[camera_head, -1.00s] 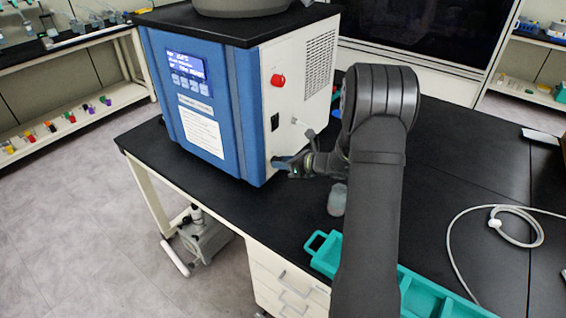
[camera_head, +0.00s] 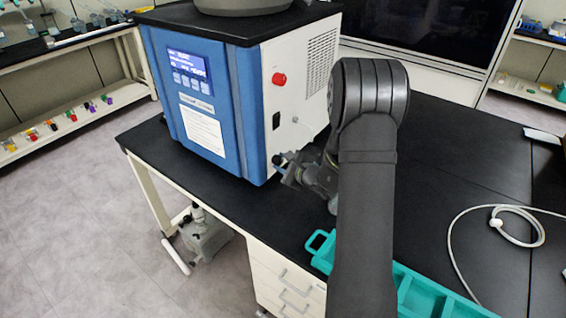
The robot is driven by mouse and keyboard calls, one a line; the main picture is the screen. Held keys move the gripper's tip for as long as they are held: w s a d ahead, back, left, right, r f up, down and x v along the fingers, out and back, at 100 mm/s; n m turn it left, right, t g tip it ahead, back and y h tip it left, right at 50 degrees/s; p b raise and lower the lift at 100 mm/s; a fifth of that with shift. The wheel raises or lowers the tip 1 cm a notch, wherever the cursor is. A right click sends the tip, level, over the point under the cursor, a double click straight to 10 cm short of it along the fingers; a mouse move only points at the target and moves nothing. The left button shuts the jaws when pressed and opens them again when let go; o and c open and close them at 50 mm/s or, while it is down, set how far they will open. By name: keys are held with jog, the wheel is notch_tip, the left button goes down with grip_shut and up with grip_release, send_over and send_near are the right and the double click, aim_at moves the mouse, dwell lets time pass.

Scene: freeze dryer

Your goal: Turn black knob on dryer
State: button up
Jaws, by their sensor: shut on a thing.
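The freeze dryer (camera_head: 205,105) is a blue and white box with a lit display, standing on the black bench. My gripper (camera_head: 281,164) is at the lower front part of the dryer's white side panel. It is shut on the small black knob (camera_head: 277,159) there, which its fingers mostly hide. My gripper and wrist slope down to the right from the panel. A red knob (camera_head: 279,79) and a black switch (camera_head: 276,121) sit higher on the same panel.
A teal tray (camera_head: 320,242) lies on the bench (camera_head: 440,170) below my wrist, partly behind my arm. A coiled white hose (camera_head: 515,210) lies at the right. The bench between hose and dryer is mostly clear.

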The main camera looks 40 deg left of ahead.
jog(key=n, duration=0.1)
jog(key=n+t, duration=0.1)
jog(key=shift+s+f+n+y, duration=0.1)
jog(key=shift+f+n+y, duration=0.1)
jog(key=shift+n+y, duration=0.15)
jog(key=shift+f+n+t+y, duration=0.1)
jog(key=shift+n+t+y, duration=0.6)
jog(key=shift+n, duration=0.75)
jog(key=o, duration=1)
jog(key=shift+c, duration=0.2)
jog(key=shift+s+d, duration=0.1)
jog(key=v, duration=1.7)
